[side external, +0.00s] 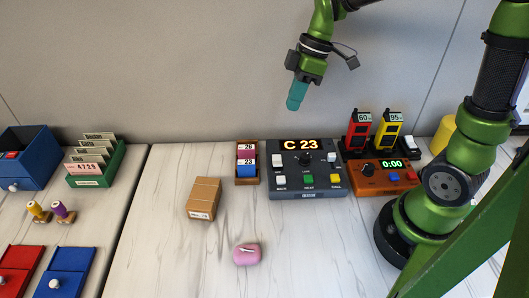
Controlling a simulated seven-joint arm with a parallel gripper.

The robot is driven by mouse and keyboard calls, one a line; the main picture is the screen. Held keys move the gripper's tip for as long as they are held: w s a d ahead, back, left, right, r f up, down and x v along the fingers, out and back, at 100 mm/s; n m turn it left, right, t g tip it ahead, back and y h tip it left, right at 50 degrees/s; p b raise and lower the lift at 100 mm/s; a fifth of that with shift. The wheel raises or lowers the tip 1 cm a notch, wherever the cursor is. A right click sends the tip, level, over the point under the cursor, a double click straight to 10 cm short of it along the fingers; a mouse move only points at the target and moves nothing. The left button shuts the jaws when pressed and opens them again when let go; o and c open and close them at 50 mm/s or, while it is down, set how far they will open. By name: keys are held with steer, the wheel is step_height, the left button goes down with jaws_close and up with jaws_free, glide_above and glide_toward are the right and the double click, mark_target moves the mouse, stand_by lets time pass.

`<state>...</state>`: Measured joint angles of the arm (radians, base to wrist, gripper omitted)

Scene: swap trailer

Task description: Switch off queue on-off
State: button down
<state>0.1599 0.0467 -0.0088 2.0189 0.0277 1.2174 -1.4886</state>
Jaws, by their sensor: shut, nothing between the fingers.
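The queue display unit (307,173) is a dark grey console at the middle of the table, its lit screen reading "C 23". It carries a black knob, white, green and yellow buttons, and a small light switch (331,157) at its right side. Labels are too small to read, so I cannot tell for sure which control is the on-off or its position. My gripper (293,106) is shut and empty, with teal fingertips close together. It hangs above the console's back left, clear of it.
A wooden ticket holder (246,163) stands left of the console. An orange timer box (383,178) with red and yellow units behind it stands right. A brown carton (204,198) and a pink object (246,254) lie in front left. The front middle is clear.

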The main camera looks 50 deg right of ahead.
steer(key=shift+r, duration=0.1)
steer(key=shift+s+a+r, duration=0.2)
steer(key=shift+s+a, duration=0.1)
steer(key=shift+s, duration=0.15)
glide_toward(277, 162)
steer(key=x, duration=0.5)
steer(key=shift+a, duration=0.15)
steer(key=shift+a+f, duration=0.1)
steer(key=shift+f, duration=0.4)
